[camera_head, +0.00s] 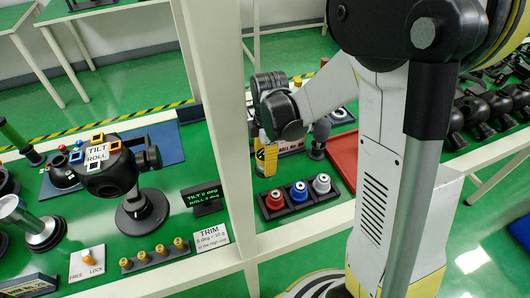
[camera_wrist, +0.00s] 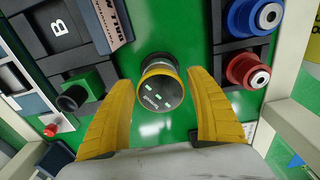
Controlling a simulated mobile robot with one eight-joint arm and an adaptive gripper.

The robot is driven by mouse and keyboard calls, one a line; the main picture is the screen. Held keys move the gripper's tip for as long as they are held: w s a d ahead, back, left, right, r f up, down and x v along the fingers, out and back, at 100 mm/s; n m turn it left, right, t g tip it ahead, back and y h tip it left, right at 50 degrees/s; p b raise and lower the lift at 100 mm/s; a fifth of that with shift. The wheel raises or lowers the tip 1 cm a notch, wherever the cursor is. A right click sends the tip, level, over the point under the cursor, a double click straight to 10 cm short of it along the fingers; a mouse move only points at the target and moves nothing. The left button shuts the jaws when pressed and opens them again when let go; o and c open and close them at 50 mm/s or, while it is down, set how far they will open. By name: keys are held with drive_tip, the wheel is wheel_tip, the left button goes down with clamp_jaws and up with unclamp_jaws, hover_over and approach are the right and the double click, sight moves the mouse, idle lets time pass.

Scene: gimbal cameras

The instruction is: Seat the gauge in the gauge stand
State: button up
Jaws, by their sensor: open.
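In the wrist view, a round dark piece (camera_wrist: 160,88) with a yellow rim and small pale-green marks on its face sits between my fingers. It looks like the gauge, but I cannot tell for sure. My gripper (camera_wrist: 163,98) is open, with one yellow finger on each side and green surface showing between each finger and the piece. In the head view, my gripper (camera_head: 266,160) is low over the bench behind the white post, partly hidden by my arm. I cannot pick out the gauge stand with certainty in either view.
A black rack (camera_head: 304,205) with red, blue and grey capped pieces stands close to my gripper. A white post (camera_head: 220,130) rises left of it. A red tray (camera_head: 345,158) lies to the right. Left of the post stand a tilt-roll head (camera_head: 110,170) and a small display (camera_head: 203,198).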

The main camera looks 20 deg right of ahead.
drive_tip(key=r, duration=1.1)
drive_tip(key=shift+s+d+r, duration=0.1)
drive_tip(key=shift+d+r, duration=0.15)
drive_tip(key=shift+r, duration=0.15)
drive_tip(key=s+r+m+t, duration=0.5)
drive_tip(key=s+m, duration=0.7)
drive_tip(key=m, duration=0.5)
drive_tip(key=shift+s+a+m+t, duration=0.2)
drive_tip(key=shift+s+m+t, duration=0.1)
drive_tip(key=shift+t, duration=0.8)
